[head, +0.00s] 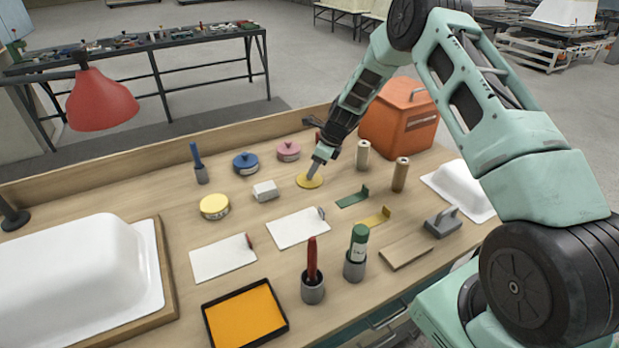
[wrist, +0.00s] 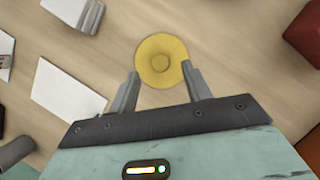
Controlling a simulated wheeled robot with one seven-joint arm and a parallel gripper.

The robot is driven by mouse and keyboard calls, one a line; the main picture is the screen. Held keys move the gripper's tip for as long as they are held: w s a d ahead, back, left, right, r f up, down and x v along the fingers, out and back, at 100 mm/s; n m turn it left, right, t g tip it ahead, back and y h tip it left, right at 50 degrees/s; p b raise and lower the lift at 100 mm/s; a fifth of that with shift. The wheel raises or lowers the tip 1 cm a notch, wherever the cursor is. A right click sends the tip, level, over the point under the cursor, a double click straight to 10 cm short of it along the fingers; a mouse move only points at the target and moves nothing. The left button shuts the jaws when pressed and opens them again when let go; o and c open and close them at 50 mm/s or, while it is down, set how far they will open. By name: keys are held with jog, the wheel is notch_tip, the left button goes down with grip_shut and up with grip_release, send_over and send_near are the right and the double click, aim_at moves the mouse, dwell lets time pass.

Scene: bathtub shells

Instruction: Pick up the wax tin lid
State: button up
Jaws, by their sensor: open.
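A flat round yellow lid (head: 309,181) lies on the wooden bench, right of the middle; I take it as the wax tin lid. In the wrist view the yellow lid (wrist: 161,61) shows a small raised ring at its centre. My gripper (head: 313,172) points down at the lid from above. In the wrist view my gripper (wrist: 161,80) is open, with one finger at each side of the lid's near part. I cannot tell whether the fingers touch it. A yellow-topped tin (head: 214,206) stands further left.
A white block (head: 265,191), a blue tin (head: 246,163) and a pink tin (head: 288,151) stand near the lid. Two rolls (head: 363,155) and an orange box (head: 398,115) stand to the right. White sheets (head: 297,228) lie in front.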

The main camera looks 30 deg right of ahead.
jog(key=shift+x, duration=1.45)
jog(key=shift+w, duration=0.1)
grip_shut()
jog(key=shift+r, duration=0.15)
